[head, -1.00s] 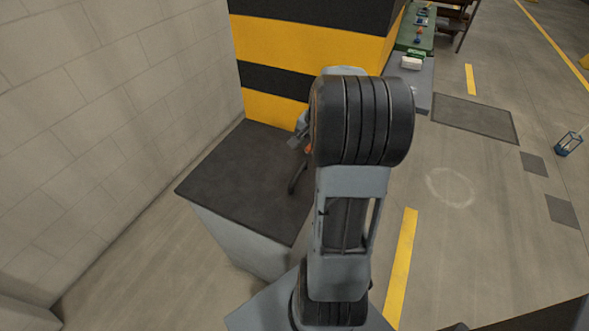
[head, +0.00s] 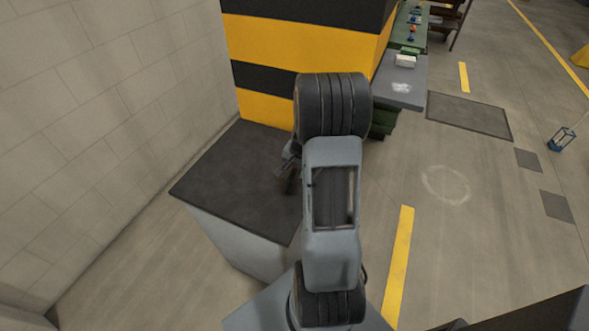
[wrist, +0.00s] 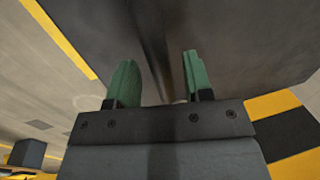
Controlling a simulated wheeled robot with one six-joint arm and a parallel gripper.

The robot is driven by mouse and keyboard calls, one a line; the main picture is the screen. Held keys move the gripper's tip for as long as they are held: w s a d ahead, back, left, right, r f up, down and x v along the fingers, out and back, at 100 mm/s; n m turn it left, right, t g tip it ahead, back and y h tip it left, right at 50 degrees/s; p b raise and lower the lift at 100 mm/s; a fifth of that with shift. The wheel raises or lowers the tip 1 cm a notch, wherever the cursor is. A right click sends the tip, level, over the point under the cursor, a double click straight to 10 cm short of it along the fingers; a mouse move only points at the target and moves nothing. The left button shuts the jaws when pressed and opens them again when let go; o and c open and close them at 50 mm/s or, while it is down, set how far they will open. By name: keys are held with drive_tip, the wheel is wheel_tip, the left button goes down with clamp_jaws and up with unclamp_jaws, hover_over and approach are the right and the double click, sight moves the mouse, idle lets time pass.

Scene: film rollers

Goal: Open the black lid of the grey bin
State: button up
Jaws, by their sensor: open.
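The grey bin (head: 240,243) stands beside the wall, left of my arm in the head view. Its black lid (head: 225,185) lies flat on top and looks shut. My gripper (wrist: 159,72) has two green fingertips spread apart in the wrist view, with no object clearly held between them. A large dark surface with a darker strip fills the area beyond the fingertips; I cannot tell whether they touch it. In the head view my gripper is mostly hidden behind my arm, at the lid's right side. The lid's right edge is partly covered by my arm.
A yellow-and-black striped pillar (head: 290,45) stands directly behind the bin. A pale block wall (head: 110,110) runs along the left. A grey-topped table (head: 405,93) stands behind right. The floor to the right is mostly open, with a blue lantern-like object (head: 562,140) farther off.

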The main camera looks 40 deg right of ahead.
drive_tip(key=shift+c, duration=0.3)
clamp_jaws()
idle(0.3)
